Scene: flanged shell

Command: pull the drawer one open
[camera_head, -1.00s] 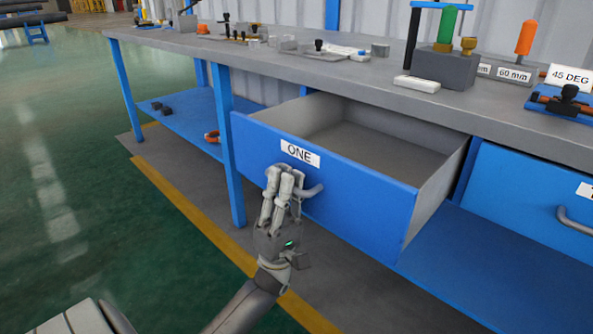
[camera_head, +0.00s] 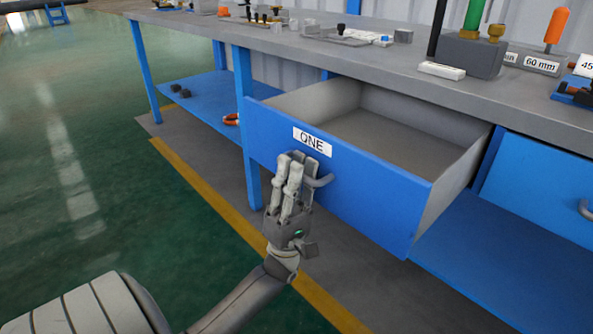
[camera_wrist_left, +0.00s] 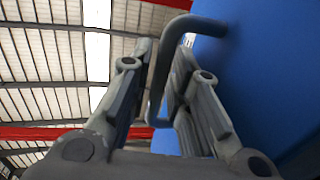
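Drawer one (camera_head: 360,195) is a blue-fronted drawer with a grey inside and a white "ONE" label (camera_head: 312,141). It stands well out from under the workbench, and its inside looks empty. Its grey bar handle (camera_head: 321,181) is below the label, partly hidden by my fingers. My left gripper (camera_head: 297,165) is at the handle, in front of the drawer face. In the left wrist view, the handle (camera_wrist_left: 172,50) runs between the two fingers of the gripper (camera_wrist_left: 162,75), which are closed around it. My right gripper is in neither view.
The grey workbench top (camera_head: 300,45) carries several tools and fixtures. A second blue drawer (camera_head: 540,185) to the right is closed. A blue lower shelf (camera_head: 500,265) lies beneath. A blue leg (camera_head: 248,130) stands left of drawer one. The green floor (camera_head: 90,190) in front is clear.

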